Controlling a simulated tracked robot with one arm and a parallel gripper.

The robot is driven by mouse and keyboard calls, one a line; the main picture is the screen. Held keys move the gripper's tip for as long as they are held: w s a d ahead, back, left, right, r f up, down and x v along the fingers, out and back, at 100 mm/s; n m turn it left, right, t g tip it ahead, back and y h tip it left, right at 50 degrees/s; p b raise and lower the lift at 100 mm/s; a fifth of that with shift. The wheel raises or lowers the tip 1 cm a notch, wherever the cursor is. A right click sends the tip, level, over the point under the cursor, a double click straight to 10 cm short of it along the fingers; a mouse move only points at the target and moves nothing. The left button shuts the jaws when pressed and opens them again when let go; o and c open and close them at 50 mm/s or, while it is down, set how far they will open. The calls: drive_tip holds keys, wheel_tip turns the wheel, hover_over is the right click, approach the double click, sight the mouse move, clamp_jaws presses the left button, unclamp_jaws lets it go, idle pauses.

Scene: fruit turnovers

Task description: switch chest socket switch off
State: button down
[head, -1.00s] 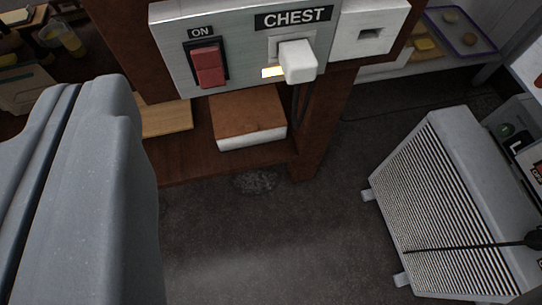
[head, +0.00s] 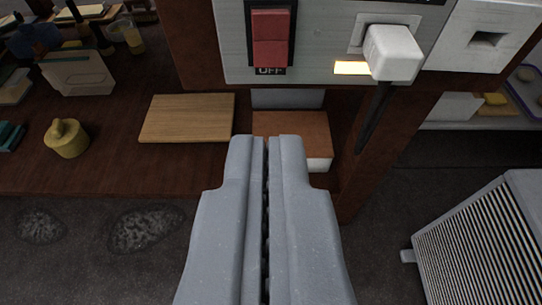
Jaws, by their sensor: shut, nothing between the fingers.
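The red rocker switch (head: 270,38) sits in a black frame on the metal socket panel (head: 325,68) at the top of the head view. An OFF label (head: 270,71) shows below the rocker; the part above it is cut off. A white plug (head: 393,52) is in the socket to the right, with a dark cable hanging down. My gripper (head: 267,140) is shut and empty. In the picture its fingertips are below the switch, apart from it, in front of the shelf.
A wooden board (head: 187,118) and a yellow pot (head: 66,138) are on the brown shelf at left. A brown-topped box (head: 305,133) is behind my fingertips. A ribbed white unit (head: 478,248) stands on the floor at right, and a dark post is below the plug.

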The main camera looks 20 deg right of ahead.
drive_tip(key=b, duration=0.3)
approach(265, 60)
drive_tip(key=x, duration=0.5)
drive_tip(key=shift+w+d+f, duration=0.15)
drive_tip(key=shift+d, duration=0.05)
drive_tip(key=shift+w+d+f, duration=0.1)
drive_tip(key=shift+w+d, duration=0.1)
drive_tip(key=shift+w, duration=0.35)
drive_tip(key=shift+a, duration=0.15)
